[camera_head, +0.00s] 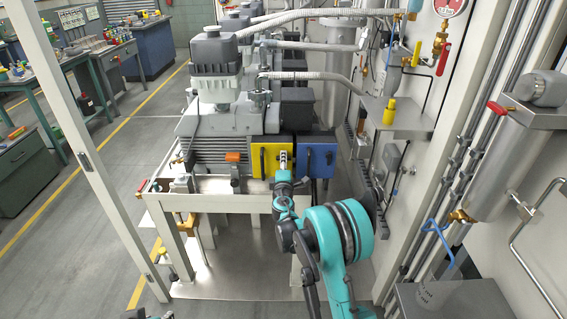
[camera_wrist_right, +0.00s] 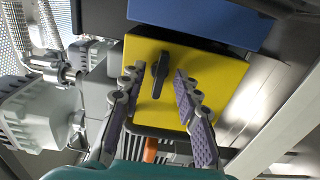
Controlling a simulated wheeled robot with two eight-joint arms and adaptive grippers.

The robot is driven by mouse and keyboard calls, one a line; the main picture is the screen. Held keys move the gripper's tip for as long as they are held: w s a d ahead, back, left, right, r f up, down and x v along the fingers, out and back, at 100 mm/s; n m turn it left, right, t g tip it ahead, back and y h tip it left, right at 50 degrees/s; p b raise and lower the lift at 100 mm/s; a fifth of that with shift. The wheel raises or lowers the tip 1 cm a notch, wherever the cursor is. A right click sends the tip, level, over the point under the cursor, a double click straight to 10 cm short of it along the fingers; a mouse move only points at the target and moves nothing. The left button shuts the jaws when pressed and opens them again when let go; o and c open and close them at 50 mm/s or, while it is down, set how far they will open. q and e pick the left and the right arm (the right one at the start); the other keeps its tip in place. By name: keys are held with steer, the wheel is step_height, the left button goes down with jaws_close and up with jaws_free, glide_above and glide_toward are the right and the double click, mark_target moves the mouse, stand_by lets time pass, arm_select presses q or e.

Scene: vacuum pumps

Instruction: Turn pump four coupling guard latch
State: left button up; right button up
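The yellow coupling guard (camera_head: 272,145) is on the front of the nearest pump. It fills the middle of the right wrist view (camera_wrist_right: 215,65). A black latch (camera_wrist_right: 160,74) stands out from its face and lies lengthwise between my fingers. My right gripper (camera_wrist_right: 161,76) is open, with one finger on each side of the latch. The left finger looks closer to it; I cannot tell whether they touch. In the head view my right gripper (camera_head: 284,160) hides the latch.
A blue panel (camera_head: 319,158) is beside the yellow guard. A black bar handle (camera_wrist_right: 158,132) and an orange part (camera_head: 234,157) are near the guard's left side in the head view. A pale frame (camera_head: 235,203) supports the pump. A pipe-covered wall (camera_head: 400,215) stands at right.

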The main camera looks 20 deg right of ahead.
steer(key=shift+s, duration=0.2)
steer(key=shift+v, duration=0.85)
steer(key=b+v, duration=0.1)
steer(key=v, duration=0.5)
steer(key=shift+r, duration=0.1)
stand_by(0.5)
